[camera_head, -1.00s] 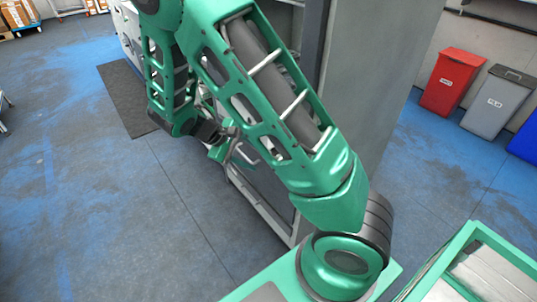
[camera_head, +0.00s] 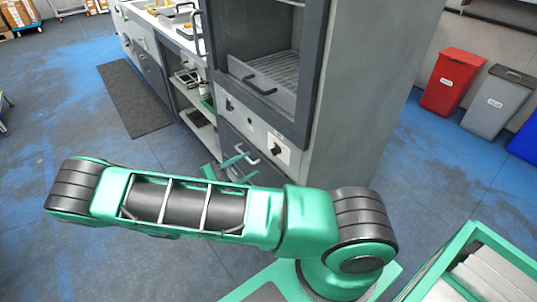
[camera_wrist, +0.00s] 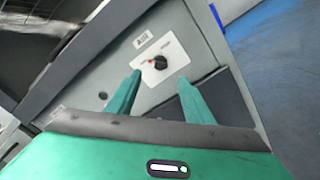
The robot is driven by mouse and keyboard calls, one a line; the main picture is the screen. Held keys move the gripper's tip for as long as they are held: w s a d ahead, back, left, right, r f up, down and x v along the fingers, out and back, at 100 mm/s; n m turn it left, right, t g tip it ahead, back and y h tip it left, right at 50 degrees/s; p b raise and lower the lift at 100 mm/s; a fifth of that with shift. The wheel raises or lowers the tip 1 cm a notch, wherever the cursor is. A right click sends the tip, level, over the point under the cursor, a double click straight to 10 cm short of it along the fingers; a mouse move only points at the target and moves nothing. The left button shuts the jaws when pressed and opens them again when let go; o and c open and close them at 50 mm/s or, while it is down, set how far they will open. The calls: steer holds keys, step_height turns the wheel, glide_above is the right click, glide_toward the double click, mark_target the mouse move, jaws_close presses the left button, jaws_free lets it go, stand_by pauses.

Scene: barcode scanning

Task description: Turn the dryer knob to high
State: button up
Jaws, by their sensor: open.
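The dryer (camera_head: 345,90) is a tall grey cabinet in the middle of the head view, with a dark-framed window and a black handle. Its black knob (camera_head: 277,150) sits on a white plate at the lower right of the front panel. In the wrist view the knob (camera_wrist: 160,62) is ahead of my fingertips, with a red mark on the plate at its upper left. My gripper (camera_wrist: 158,78) is open and empty, its two green fingers apart on either side of the knob's direction, apparently short of it. In the head view the gripper (camera_head: 232,164) is partly hidden behind my arm.
A bench (camera_head: 150,65) with shelves and items stands left of the dryer, a dark mat (camera_head: 130,95) before it. Red (camera_head: 450,80) and grey (camera_head: 497,100) bins stand at right. A green-framed tray (camera_head: 425,280) is at lower right. Blue floor at left is clear.

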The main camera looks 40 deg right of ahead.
mark_target(272, 152)
steer(key=d, duration=1)
steer(key=shift+w+d, duration=0.2)
steer(key=shift+d, duration=0.15)
steer(key=c, duration=1)
